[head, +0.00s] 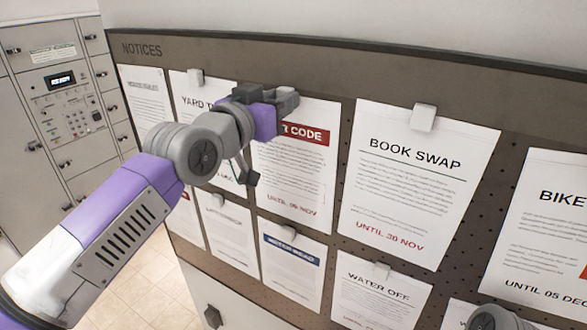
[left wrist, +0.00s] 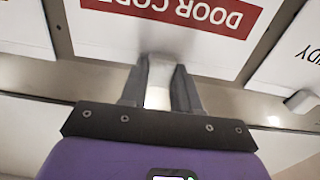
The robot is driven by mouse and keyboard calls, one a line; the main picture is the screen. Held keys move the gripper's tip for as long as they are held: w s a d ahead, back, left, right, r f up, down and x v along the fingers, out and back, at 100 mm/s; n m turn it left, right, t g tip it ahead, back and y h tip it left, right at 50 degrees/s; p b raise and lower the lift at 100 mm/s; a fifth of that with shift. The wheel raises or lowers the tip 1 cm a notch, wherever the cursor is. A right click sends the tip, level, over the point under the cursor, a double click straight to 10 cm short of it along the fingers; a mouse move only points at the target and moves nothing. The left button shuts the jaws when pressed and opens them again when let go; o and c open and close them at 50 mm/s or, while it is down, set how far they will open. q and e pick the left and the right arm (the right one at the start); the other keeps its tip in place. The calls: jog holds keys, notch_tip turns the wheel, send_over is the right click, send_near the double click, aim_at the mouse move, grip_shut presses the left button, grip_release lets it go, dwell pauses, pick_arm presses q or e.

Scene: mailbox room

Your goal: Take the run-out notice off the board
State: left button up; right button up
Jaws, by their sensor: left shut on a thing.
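The notice board (head: 345,62) carries several white paper notices, each under a pale clip. My left gripper (head: 287,100) is at the top of the door code notice (head: 295,165), which has a red band and a red "UNTIL" date in November. In the left wrist view, the gripper fingers (left wrist: 160,88) are shut on the white clip (left wrist: 158,82) at that notice's top edge; the notice (left wrist: 190,45) is upside down there. The notice still hangs flat on the board. My left gripper and wrist hide part of its heading.
The book swap notice (head: 412,185), until 30 Nov, hangs to the right, and the bike notice (head: 545,225), until 05 Dec, further right. The yard notice (head: 195,100) is to the left. Grey lockers with a panel (head: 70,110) stand at far left.

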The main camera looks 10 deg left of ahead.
pick_arm(q)
jog(key=shift+b+v, duration=0.65)
jog(key=shift+v, duration=0.4)
jog(key=shift+s, duration=0.1)
jog(key=shift+s+a+r, duration=0.1)
jog(key=shift+s+a, duration=0.05)
jog(key=shift+s, duration=0.2)
jog(key=b+v, duration=0.4)
jog(key=v, duration=0.2)
jog(key=shift+s, duration=0.4)
jog(key=shift+a, duration=0.1)
